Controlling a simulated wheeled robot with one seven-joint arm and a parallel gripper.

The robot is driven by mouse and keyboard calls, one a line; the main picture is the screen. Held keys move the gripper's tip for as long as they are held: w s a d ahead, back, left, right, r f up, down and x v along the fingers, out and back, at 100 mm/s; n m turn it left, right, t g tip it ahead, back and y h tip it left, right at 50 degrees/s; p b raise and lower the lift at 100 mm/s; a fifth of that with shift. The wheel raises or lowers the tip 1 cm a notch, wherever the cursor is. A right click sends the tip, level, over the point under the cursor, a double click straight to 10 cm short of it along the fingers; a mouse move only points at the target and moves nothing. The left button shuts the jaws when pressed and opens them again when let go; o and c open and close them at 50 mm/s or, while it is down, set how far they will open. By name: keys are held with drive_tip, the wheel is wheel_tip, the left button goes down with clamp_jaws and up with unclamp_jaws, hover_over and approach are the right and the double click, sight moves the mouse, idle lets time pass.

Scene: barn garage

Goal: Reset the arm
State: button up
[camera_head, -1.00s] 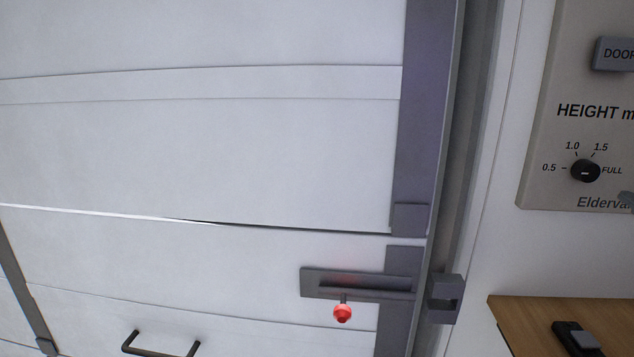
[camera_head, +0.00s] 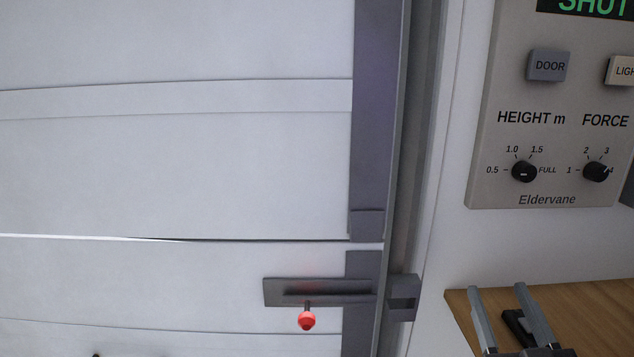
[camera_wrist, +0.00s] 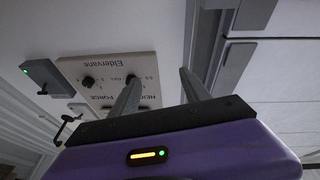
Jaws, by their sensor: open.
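My gripper (camera_head: 496,288) shows at the lower right of the head view, with two grey fingers apart and nothing between them that it holds. It is in front of the wooden surface. In the wrist view my gripper (camera_wrist: 159,76) also has its fingers spread, with the control panel (camera_wrist: 112,80) beyond them. The rest of my arm is out of the head view.
A white sectional door (camera_head: 180,180) fills the left, with a grey latch (camera_head: 325,287) and red knob (camera_head: 307,321). A panel (camera_head: 540,185) reads SHUT. A dark object (camera_head: 514,322) lies on the wooden surface (camera_head: 600,297). A green-lit grey box (camera_wrist: 46,76) is beside the panel.

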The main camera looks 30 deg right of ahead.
drive_tip(key=s+a+f+n+g+y+p, duration=0.1)
drive_tip(key=s+a+f+y, duration=0.3)
drive_tip(key=a, duration=0.4)
drive_tip(key=s+a+f+n+y+p, duration=0.1)
drive_tip(key=s+a+f+n+y, duration=0.1)
drive_tip(key=s+a+f+y, duration=0.2)
drive_tip(key=s+a+f+n+g+y+p, duration=0.1)
drive_tip(key=s+a+f+y, duration=0.3)
drive_tip(key=s+a+f, duration=0.4)
drive_tip(key=a+n, duration=0.1)
drive_tip(key=a, duration=0.4)
drive_tip(key=shift+s+n+g+y, duration=0.15)
drive_tip(key=shift+n+g+y, duration=0.15)
